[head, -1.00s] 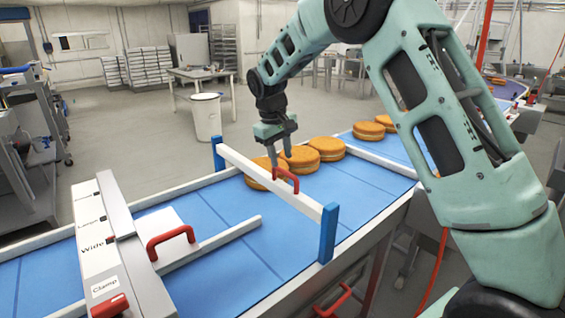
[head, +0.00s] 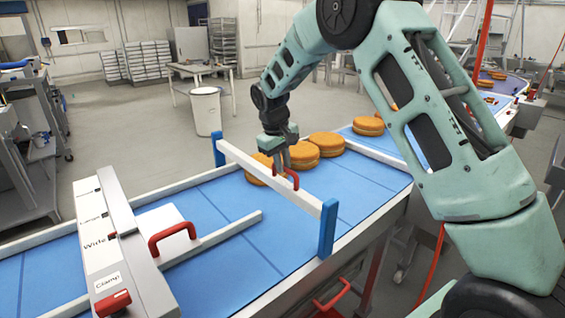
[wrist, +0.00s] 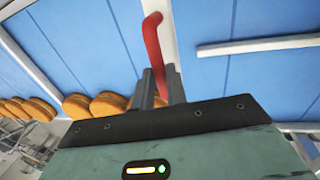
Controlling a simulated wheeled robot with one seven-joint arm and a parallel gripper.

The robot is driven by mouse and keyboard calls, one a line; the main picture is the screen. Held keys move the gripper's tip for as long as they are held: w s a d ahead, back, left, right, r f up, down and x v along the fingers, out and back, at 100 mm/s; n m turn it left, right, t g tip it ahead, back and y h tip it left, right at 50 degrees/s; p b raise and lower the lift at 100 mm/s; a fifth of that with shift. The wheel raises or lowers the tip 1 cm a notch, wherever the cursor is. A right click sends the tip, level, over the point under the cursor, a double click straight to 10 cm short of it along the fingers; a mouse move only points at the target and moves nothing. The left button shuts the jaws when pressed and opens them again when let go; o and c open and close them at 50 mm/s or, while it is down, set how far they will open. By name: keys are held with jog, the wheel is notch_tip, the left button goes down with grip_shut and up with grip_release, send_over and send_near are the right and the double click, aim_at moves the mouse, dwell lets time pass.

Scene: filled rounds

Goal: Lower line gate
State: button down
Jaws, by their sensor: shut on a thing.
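The line gate is a white bar (head: 250,166) with a red handle (head: 293,179), spanning the blue conveyor (head: 225,255) between two blue posts (head: 327,229). The bar sits near the tops of the posts, above the belt. My gripper (head: 282,172) comes down from above behind the bar and is shut on the red handle. In the wrist view my gripper's fingers (wrist: 161,88) are at one end of the red handle (wrist: 154,42), by the white bar. The fingers hide part of the grip.
Several orange-brown filled rounds (head: 325,144) stand on the belt behind the gate, close to my gripper. In front are a white guide rail (head: 222,236) with another red handle (head: 172,237) and a labelled panel (head: 95,225). A white bin (head: 206,111) stands on the floor beyond.

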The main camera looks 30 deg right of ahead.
aim_at(282, 194)
notch_tip(282, 194, down, 12)
jog(key=b, duration=0.5)
jog(key=shift+r, duration=0.25)
jog(key=c, duration=1.4)
grip_release()
jog(key=shift+f, duration=0.1)
jog(key=shift+r, duration=0.2)
jog(key=a+r+b, duration=0.3)
jog(key=r, duration=1.4)
jog(key=shift+s+a, duration=0.2)
jog(key=shift+s, duration=0.1)
